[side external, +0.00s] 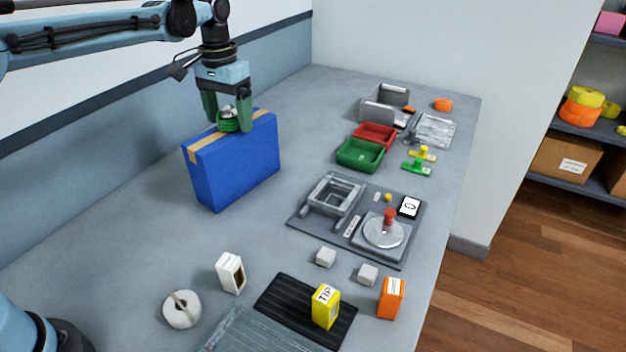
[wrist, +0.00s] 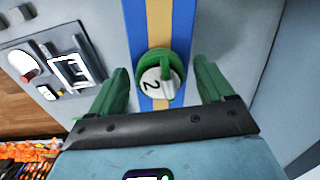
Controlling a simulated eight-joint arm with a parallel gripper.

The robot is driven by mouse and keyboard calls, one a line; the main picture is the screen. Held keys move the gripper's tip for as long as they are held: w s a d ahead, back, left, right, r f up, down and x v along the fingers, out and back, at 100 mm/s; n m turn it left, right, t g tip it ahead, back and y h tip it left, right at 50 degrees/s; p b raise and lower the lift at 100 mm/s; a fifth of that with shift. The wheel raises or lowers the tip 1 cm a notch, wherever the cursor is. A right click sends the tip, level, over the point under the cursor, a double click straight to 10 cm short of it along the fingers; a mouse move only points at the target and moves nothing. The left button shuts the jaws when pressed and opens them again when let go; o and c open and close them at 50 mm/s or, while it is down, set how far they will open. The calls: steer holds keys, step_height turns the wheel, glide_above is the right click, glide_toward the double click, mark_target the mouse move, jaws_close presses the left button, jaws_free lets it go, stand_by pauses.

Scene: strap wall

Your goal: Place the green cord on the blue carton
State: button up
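The blue carton (side external: 235,165) stands upright on the grey table, with a tan tape strip along its narrow top. The green cord (side external: 229,122) is a round coil with a white face and appears to rest on the taped top. In the wrist view the cord (wrist: 161,70) shows a "2" on its face and lies over the tape, with blue carton (wrist: 134,18) on either side. My gripper (side external: 228,124) is directly above the carton, its green fingers on either side of the cord. In the wrist view my gripper (wrist: 160,66) is open, with gaps between both fingers and the cord.
Green (side external: 360,155) and red (side external: 375,135) trays and a grey bin (side external: 384,104) stand to the right. A grey fixture board (side external: 330,222) lies in front of them. A yellow box (side external: 326,306) and an orange box (side external: 391,297) stand near the front. Table around the carton is clear.

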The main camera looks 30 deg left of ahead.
steer(key=shift+r, duration=0.15)
step_height(320, 180, up, 12)
steer(key=t, duration=0.2)
glide_toward(228, 113)
steer(key=shift+s+r, duration=1.45)
steer(key=shift+s, duration=0.25)
steer(key=s+d+f+t, duration=0.2)
steer(key=s+f+t, duration=0.3)
steer(key=s+f, duration=0.9)
steer(key=shift+s+f, duration=0.15)
steer(key=shift+s, duration=0.55)
